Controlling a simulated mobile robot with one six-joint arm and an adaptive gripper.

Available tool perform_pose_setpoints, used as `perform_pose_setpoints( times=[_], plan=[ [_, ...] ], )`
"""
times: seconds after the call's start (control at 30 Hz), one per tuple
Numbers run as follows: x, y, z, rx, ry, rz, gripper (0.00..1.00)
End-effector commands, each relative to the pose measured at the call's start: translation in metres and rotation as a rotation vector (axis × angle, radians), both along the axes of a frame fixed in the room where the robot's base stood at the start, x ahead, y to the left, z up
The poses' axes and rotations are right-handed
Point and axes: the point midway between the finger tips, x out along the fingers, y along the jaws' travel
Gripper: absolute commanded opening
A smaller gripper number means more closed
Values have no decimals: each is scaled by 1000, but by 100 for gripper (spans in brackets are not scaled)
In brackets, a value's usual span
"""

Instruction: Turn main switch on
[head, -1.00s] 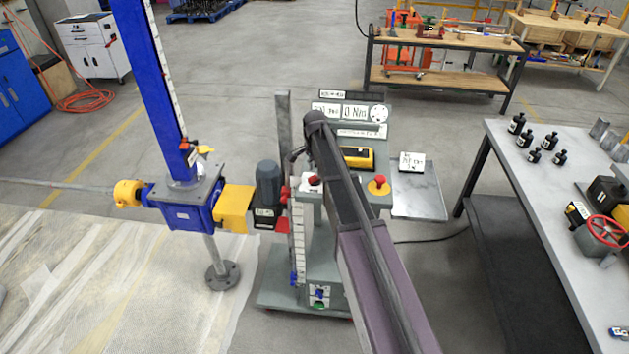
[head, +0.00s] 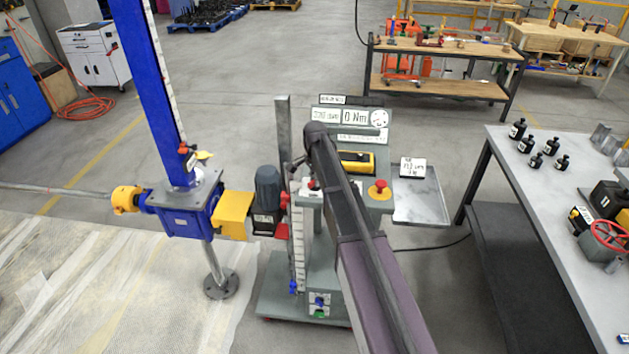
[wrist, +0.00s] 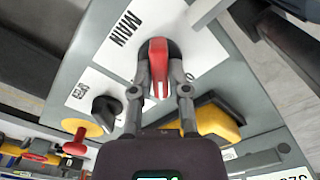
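The main switch's red handle (wrist: 158,66) is at the top middle in the wrist view, on a grey panel beside a white label (wrist: 122,38) reading "MAIN". The handle runs roughly up and down in that picture. My gripper (wrist: 160,82) has one finger on each side of it, and the tips appear closed against its sides. In the head view my arm crosses the machine's control panel and hides the main switch and the fingers.
A black knob (wrist: 104,108), a yellow-based button (wrist: 80,127) and a yellow-framed device (wrist: 212,120) lie close to my fingers. The machine carries a display board (head: 352,117). A grey table (head: 540,215) stands at the right.

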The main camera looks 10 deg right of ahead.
Motion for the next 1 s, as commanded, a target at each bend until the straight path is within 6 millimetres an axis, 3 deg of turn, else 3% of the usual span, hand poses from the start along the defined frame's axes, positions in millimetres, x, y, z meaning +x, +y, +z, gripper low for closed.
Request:
perform_pose_setpoints(
  times=[0.57, 1.0],
  plan=[
    [0, 0, 0, 0, -1, 66, 0],
    [0, 0, 0, 1, -1, 371, 0]
  ],
)
